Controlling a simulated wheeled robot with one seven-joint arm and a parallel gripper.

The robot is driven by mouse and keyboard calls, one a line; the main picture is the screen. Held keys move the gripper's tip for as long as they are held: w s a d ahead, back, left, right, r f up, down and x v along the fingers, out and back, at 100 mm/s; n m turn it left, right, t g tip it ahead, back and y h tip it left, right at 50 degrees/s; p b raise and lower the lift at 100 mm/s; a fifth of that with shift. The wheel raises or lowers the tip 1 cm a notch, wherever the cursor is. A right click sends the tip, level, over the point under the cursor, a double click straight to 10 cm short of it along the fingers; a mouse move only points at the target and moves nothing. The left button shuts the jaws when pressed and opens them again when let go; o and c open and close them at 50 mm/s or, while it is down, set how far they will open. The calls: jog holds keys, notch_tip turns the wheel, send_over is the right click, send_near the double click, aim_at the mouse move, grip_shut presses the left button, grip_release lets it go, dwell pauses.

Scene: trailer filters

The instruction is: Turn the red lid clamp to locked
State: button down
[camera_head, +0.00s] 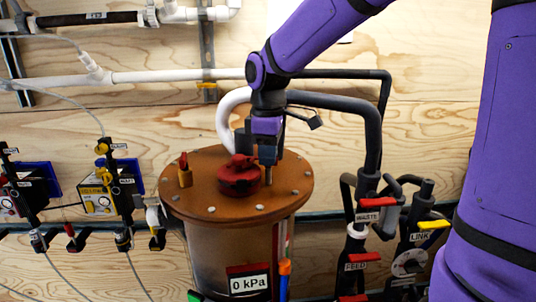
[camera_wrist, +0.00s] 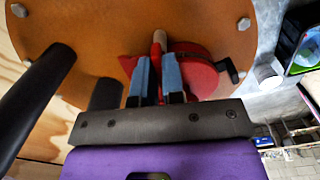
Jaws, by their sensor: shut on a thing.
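The red lid clamp (camera_head: 239,176) sits on the brown round lid (camera_head: 215,207) of the filter vessel. It is a round red piece near the middle of the lid. My gripper (camera_head: 267,178) points down at the clamp's right side. In the wrist view my gripper's two blue-grey fingers (camera_wrist: 157,82) lie over the red clamp (camera_wrist: 203,73), closed on a part of it between the fingertips. A tan post (camera_wrist: 159,42) shows just beyond the fingertips. The exact contact is partly hidden by the fingers. I cannot read the clamp's locked or unlocked mark.
A brass fitting with a red top (camera_head: 185,170) stands on the lid's left. A "0 kPa" display (camera_head: 249,283) is on the vessel front. Red-handled WASTE (camera_head: 368,217) and FEED (camera_head: 357,262) valves and a yellow LINK valve (camera_head: 433,225) stand at right. Dark and white pipes rise behind.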

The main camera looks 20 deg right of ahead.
jog(key=shift+n, duration=1.9)
jog(key=c, duration=1.2)
grip_release()
jog(key=shift+r, duration=0.1)
notch_tip(320, 180, up, 11)
jog(key=shift+f, duration=0.2)
jog(key=s+d+f+m+t, duration=0.1)
jog(key=s+d+f+m, duration=0.1)
jog(key=s+m, duration=0.3)
jog(key=s+d+f+m+t, duration=0.2)
jog(key=s+m, duration=0.3)
jog(key=s, duration=0.4)
jog(key=s+d+f+m+t, duration=0.1)
jog(key=s+d+m+t, duration=0.1)
jog(key=s+m, duration=0.3)
jog(key=shift+s+d+f, duration=0.2)
jog(key=shift+s+d, duration=0.05)
jog(key=shift+s, duration=0.3)
jog(key=shift+s+d+f, duration=0.2)
jog(key=shift+s, duration=0.35)
